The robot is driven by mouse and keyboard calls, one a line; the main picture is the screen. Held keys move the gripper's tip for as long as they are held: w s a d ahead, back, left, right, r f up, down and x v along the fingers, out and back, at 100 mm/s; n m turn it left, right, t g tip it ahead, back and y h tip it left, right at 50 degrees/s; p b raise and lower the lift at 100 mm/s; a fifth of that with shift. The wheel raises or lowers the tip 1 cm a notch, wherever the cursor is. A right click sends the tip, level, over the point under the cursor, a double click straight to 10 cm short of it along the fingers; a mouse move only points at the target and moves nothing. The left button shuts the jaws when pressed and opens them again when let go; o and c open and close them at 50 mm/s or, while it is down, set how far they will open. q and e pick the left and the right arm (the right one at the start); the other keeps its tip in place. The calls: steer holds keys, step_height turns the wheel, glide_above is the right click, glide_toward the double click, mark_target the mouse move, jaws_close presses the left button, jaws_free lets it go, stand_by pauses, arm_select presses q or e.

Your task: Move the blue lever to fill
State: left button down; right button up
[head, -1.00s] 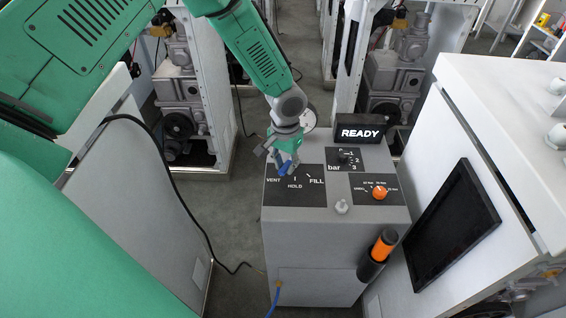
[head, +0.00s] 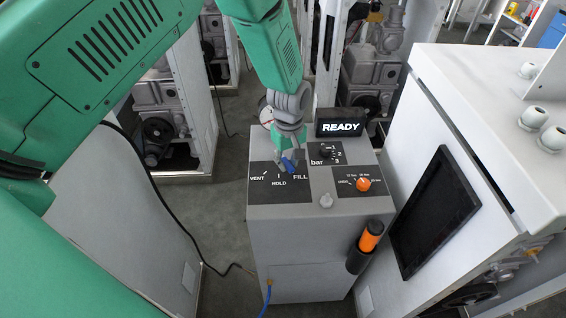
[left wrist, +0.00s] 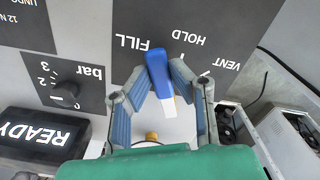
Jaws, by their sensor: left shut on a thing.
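The blue lever (head: 288,165) stands on the black VENT/HOLD/FILL plate (head: 262,196) of the grey dispenser. In the left wrist view the lever (left wrist: 158,70) lies between my fingers, its blue end close beside the FILL label and its other, white-tipped end toward my palm. The HOLD and VENT labels are to the right of it there. My left gripper (head: 285,158) is over the plate and shut on the lever; its fingers (left wrist: 164,90) flank the lever in the wrist view. The FILL tick is hidden there. My right gripper is not in view.
A lit READY sign (head: 341,127) stands at the dispenser's back edge, close to my left arm. A black bar knob (head: 324,152), an orange knob (head: 363,184) and an orange-black handle (head: 366,243) are to the right. A grey cabinet (head: 500,120) with a dark screen stands farther right.

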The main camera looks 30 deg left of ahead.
arm_select(q)
steer(key=shift+w+d+n, duration=0.2)
steer(key=shift+w+n, duration=0.2)
steer(key=shift+n, duration=0.35)
steer(key=shift+w+d+n, duration=0.2)
steer(key=shift+w+n, duration=0.2)
steer(key=shift+n, duration=0.35)
steer(key=c, duration=1.6)
jaws_free()
steer(key=shift+o, duration=0.8)
steer(key=shift+r, duration=0.3)
step_height(320, 180, up, 11)
steer(key=shift+w+r, duration=0.1)
